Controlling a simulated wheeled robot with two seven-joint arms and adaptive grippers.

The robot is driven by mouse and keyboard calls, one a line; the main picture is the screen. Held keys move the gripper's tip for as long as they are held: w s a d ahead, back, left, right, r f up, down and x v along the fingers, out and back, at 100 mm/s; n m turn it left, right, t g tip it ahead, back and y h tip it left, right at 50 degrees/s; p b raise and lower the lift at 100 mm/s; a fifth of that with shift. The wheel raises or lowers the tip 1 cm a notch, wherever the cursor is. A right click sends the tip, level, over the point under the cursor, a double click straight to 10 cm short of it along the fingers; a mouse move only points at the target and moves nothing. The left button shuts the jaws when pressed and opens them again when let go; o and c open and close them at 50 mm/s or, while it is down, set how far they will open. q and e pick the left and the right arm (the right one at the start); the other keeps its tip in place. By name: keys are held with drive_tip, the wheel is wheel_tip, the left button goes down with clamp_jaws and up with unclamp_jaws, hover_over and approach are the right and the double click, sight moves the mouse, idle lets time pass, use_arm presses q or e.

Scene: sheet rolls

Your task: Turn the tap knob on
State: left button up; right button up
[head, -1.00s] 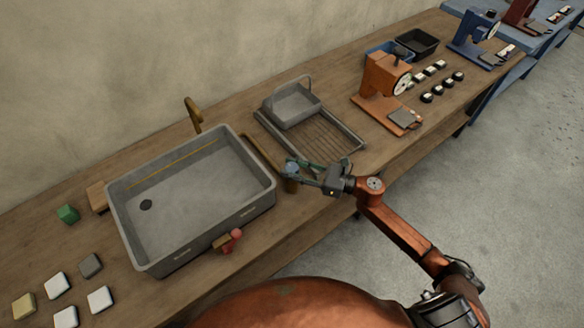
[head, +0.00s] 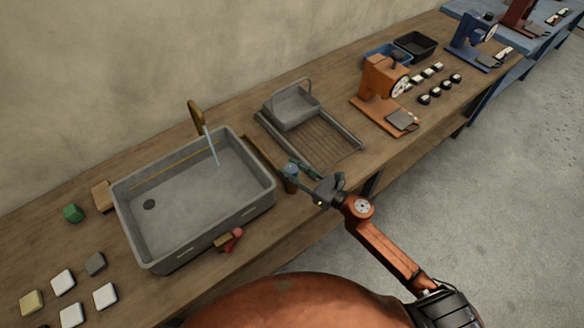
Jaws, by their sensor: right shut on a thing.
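The brass tap (head: 196,118) stands behind the grey sink (head: 160,262), and a thin bluish stream of water (head: 210,146) runs from it into the basin. A small blue knob (head: 290,170) sits on a brown post (head: 290,186) at the right of the sink. My right gripper (head: 294,169) is shut on the knob, its fingers partly hiding it. My left gripper is not in view.
A red-handled brass fitting (head: 233,239) sits at the sink's front. A grey drying rack (head: 330,158) holding a small bin (head: 291,108) stands behind my right gripper. An orange machine (head: 380,85) is farther right. Sponge-like blocks (head: 63,281) lie at front left.

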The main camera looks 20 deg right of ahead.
drive_tip(key=m+t+h+p, duration=0.1)
drive_tip(key=h, duration=0.1)
drive_tip(key=m+t+h, duration=0.1)
drive_tip(key=m+h, duration=0.1)
drive_tip(key=shift+a+r+p, duration=0.1)
drive_tip(key=shift+r+p, duration=0.1)
drive_tip(key=shift+p, duration=0.15)
drive_tip(key=m+t+h+p, duration=0.1)
drive_tip(key=m+h, duration=0.1)
drive_tip(key=h, duration=0.2)
drive_tip(key=shift+f+m, duration=0.1)
drive_tip(key=shift+m, duration=0.2)
drive_tip(key=shift+f+m+h+p, duration=0.1)
drive_tip(key=shift+m+h+p, duration=0.15)
drive_tip(key=shift+m+h, duration=1.1)
drive_tip(key=shift+m+h+p, duration=0.25)
drive_tip(key=shift+m+h, duration=0.5)
drive_tip(key=shift+h, duration=1.1)
drive_tip(key=o, duration=1.2)
